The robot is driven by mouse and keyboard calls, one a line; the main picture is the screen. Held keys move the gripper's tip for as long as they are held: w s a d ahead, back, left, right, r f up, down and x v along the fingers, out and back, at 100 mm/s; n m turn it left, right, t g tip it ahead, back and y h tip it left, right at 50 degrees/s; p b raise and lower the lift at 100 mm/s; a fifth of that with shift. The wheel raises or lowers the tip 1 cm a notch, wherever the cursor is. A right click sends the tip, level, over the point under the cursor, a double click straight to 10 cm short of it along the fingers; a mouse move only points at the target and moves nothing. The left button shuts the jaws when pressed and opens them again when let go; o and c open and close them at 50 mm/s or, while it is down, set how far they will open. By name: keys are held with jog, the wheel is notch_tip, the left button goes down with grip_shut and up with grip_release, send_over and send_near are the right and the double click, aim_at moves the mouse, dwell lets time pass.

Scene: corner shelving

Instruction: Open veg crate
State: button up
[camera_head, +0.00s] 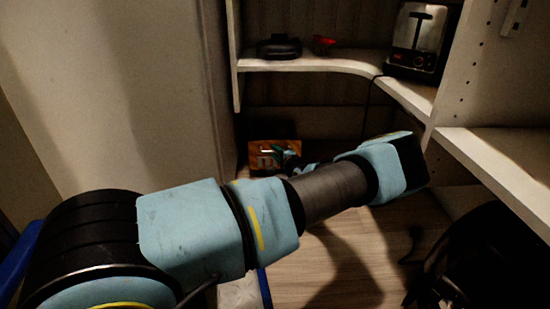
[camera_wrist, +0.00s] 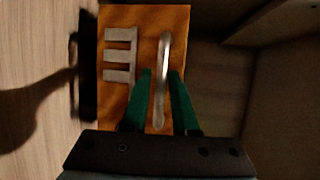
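The veg crate is an orange front (camera_head: 259,147) low in the corner beneath the shelf, partly hidden by my arm in the head view. In the wrist view the orange crate (camera_wrist: 117,20) fills the upper middle, with pale raised lettering or bars on its left. A silver bar handle (camera_wrist: 163,50) stands upright in this view. My gripper (camera_wrist: 161,72) has one green finger on each side of the handle and looks open around it. Whether the fingers touch the handle is hard to tell. The gripper is small and dark in the head view (camera_head: 290,164).
A curved white shelf (camera_head: 345,64) above holds a black pan-like object (camera_head: 279,46), a small red item (camera_head: 323,43) and a toaster (camera_head: 417,40). A side shelf (camera_head: 495,165) juts in at right. A dark object (camera_head: 490,255) lies at lower right. Wooden floor is bare between.

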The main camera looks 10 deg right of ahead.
jog(key=shift+w+a, duration=0.1)
jog(key=shift+w, duration=0.15)
grip_shut()
dwell(1.4)
